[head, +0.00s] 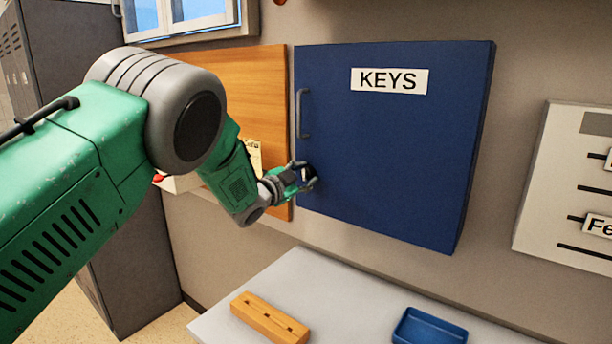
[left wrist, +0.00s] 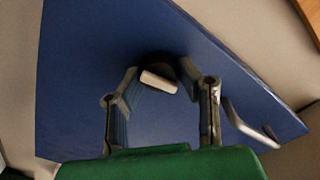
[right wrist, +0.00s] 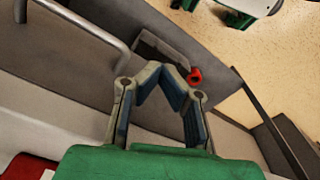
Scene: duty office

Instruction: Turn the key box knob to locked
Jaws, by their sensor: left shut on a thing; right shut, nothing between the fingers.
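The blue key box (head: 400,140) with a KEYS label hangs on the wall in the head view, its door closed. Its knob (left wrist: 158,80), a dark round base with a pale bar, shows in the left wrist view. The bar looks tilted there. My left gripper (head: 307,177) is at the lower left of the box door, shut on the knob, a finger on either side in the left wrist view. The fingers mostly hide the knob in the head view. My right gripper (right wrist: 163,72) is shut and empty, seen only in the right wrist view.
The box's grey handle (head: 303,113) is just above my left gripper. A wooden board (head: 255,85) is left of the box. Below, a pale table (head: 345,300) holds a wooden block (head: 269,318) and a blue tray (head: 430,328). A whiteboard (head: 570,180) hangs at right.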

